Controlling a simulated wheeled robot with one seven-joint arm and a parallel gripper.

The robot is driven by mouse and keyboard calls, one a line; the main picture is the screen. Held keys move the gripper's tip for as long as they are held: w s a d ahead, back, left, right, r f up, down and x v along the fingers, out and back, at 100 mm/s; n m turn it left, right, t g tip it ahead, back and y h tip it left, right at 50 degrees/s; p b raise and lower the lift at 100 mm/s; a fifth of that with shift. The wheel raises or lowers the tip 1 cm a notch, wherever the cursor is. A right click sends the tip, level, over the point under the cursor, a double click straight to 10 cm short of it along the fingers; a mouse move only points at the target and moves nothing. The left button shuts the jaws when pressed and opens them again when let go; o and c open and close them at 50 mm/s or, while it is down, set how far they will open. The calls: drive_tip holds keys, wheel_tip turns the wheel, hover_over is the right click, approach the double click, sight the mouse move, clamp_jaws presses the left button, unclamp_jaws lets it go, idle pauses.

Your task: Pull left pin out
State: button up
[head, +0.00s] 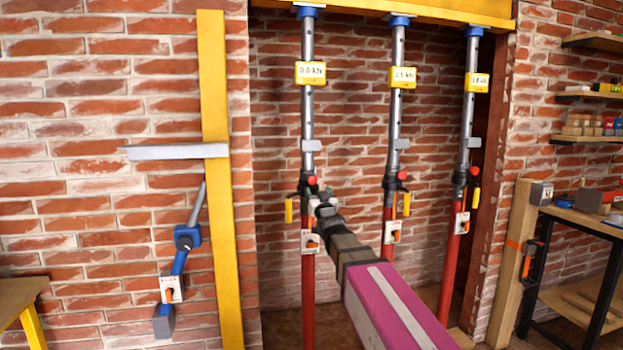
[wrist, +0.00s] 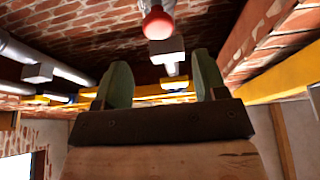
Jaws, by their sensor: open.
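The left prop (head: 308,110) is a grey tube in a red lower tube, with a yellow gauge (head: 310,73) reading 0.0 kN. Its pin shows as a red knob (head: 311,180) at the joint, just above and left of my gripper (head: 320,200). In the wrist view the red knob (wrist: 157,22) is at the top, beyond the fingertips and roughly midway between them. My gripper (wrist: 162,80) is open with nothing between its fingers. The pin's shaft is hidden.
Middle (head: 396,120) and right (head: 468,120) props stand alongside with similar red knobs. A yellow beam (head: 430,10) crosses above them. A yellow post (head: 215,110) with a blue-jointed brace (head: 187,237) is at left; a workbench (head: 580,217) is at right.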

sight(313, 180)
drive_tip(key=x, duration=1)
drive_tip(key=shift+w, duration=0.4)
clamp_jaws()
drive_tip(key=s, duration=0.2)
drive_tip(key=s+d, duration=0.1)
drive_tip(key=s, duration=0.3)
drive_tip(key=shift+d, duration=0.3)
unclamp_jaws()
